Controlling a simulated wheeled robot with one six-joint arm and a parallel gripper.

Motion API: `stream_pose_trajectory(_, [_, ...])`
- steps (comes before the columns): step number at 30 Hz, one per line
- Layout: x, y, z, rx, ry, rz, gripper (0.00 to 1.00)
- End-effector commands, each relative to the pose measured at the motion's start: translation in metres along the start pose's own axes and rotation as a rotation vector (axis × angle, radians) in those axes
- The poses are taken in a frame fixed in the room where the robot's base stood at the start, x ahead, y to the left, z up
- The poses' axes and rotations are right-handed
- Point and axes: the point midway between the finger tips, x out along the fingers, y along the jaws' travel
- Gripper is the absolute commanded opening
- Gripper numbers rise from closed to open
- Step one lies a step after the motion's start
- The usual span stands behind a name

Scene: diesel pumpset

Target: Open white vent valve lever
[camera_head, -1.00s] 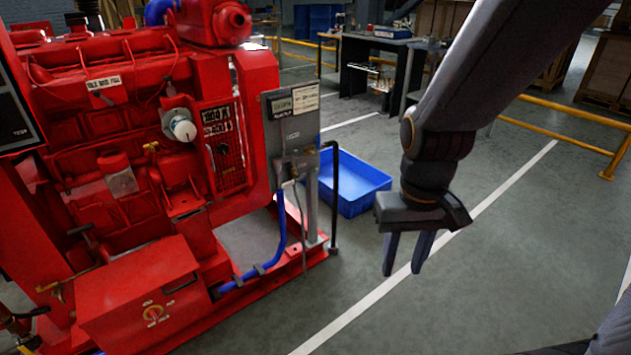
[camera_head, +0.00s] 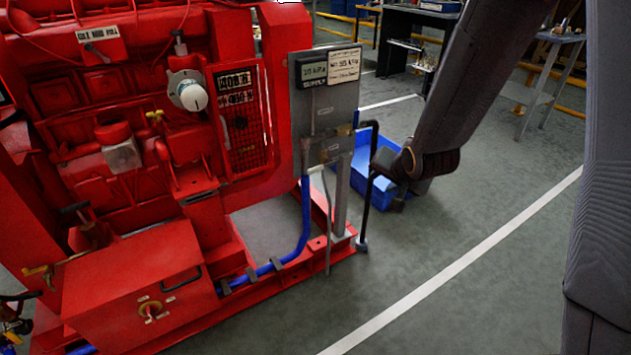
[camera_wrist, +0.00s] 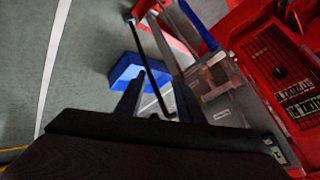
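The grey panel (camera_head: 328,95) stands at the right end of the red pumpset, with labels on top and small fittings lower down. A small whitish piece (camera_head: 316,169) sits at the panel's lower edge above the blue hose; I cannot tell whether it is the white vent valve lever. My gripper (camera_head: 387,165) is right of the panel, beside the black bent pipe, and its fingers are hard to make out there. In the wrist view, my gripper (camera_wrist: 156,102) has its two fingers apart with nothing seen held. The panel (camera_wrist: 215,85) lies right of the fingers there.
The red pumpset (camera_head: 130,230) fills the left, with a white round cap (camera_head: 193,97) on it. The black bent pipe (camera_head: 369,185) rises close to my gripper. A blue crate (camera_head: 347,172) is on the floor behind it. Open floor lies at right.

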Motion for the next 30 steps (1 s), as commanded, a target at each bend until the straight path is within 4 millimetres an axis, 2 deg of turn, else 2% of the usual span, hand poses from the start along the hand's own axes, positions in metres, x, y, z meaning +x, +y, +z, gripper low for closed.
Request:
stream_pose_trajectory(1, [0.037,-0.008,0.005,0.052,0.034,-0.068,0.34])
stream_pose_trajectory(3, [0.070,-0.027,0.004,0.142,0.082,-0.185,0.34])
stream_pose_trajectory(6, [0.109,-0.054,0.009,0.279,0.118,-0.367,0.34])
stream_pose_trajectory(9, [0.136,-0.076,0.019,0.411,0.117,-0.546,0.34])
stream_pose_trajectory(13, [0.154,-0.095,0.031,0.553,0.084,-0.739,0.34])
stream_pose_trajectory(18, [0.159,-0.107,0.042,0.662,0.038,-0.886,0.34])
stream_pose_trajectory(23, [0.163,-0.116,0.042,0.688,0.022,-0.925,0.34])
stream_pose_trajectory(30, [0.184,-0.142,0.031,0.686,0.023,-0.925,0.34])
